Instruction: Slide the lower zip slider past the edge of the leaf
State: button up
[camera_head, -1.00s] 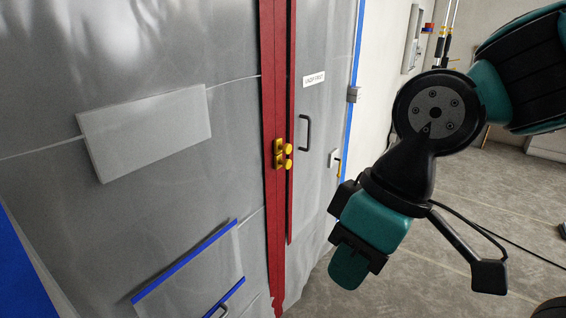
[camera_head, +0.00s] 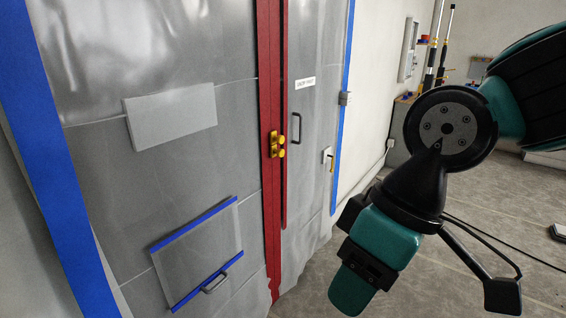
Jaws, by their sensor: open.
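The lower yellow zip slider (camera_head: 276,153) sits on the red zip strip (camera_head: 270,210), just under the upper yellow slider (camera_head: 277,139). Both are about halfway up the strip, and the gap between them is small. The leaf (camera_head: 305,130) is the grey translucent panel to the right, with a red edge, a dark handle (camera_head: 297,128) and a small white label. My gripper (camera_head: 352,288) hangs at the lower right, open and empty, pointing down and left. It is apart from the sliders. Its jaw gap is hard to make out from this side.
A pale board (camera_head: 171,117) and a blue-edged flap (camera_head: 197,255) are on the left sheet. Blue strips (camera_head: 50,150) border the sheeting.

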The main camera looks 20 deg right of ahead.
aim_at(274, 153)
jog(key=z, duration=0.5)
jog(key=i, duration=1.05)
jog(key=u, duration=0.05)
